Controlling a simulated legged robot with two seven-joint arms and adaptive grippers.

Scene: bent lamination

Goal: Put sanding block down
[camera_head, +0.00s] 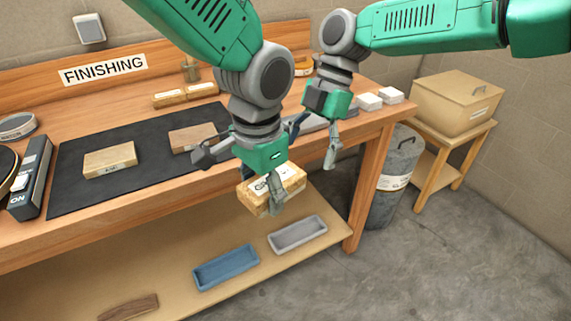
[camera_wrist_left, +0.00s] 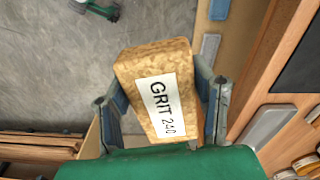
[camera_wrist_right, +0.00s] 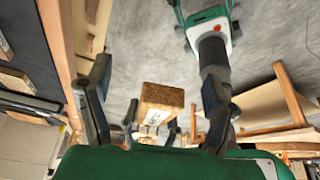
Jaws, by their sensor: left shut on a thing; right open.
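The sanding block (camera_head: 262,190) is a tan cork-like block with a white label. In the left wrist view the block (camera_wrist_left: 180,70) reads "GRIT 240" and sits between the fingers. My left gripper (camera_head: 243,178) is shut on it and holds it at the front edge of the bench, above the lower shelf. My right gripper (camera_head: 322,140) is open and empty, to the right of the block near the bench's right end. In the right wrist view the block (camera_wrist_right: 162,97) shows beyond my open right fingers (camera_wrist_right: 155,95).
A black mat (camera_head: 75,190) on the bench holds two wooden blocks (camera_head: 110,160). A blue tray (camera_head: 225,267) and a grey tray (camera_head: 297,235) lie on the lower shelf. White blocks (camera_head: 369,101) sit at the bench's right end. A grey bin (camera_head: 400,165) stands beside it.

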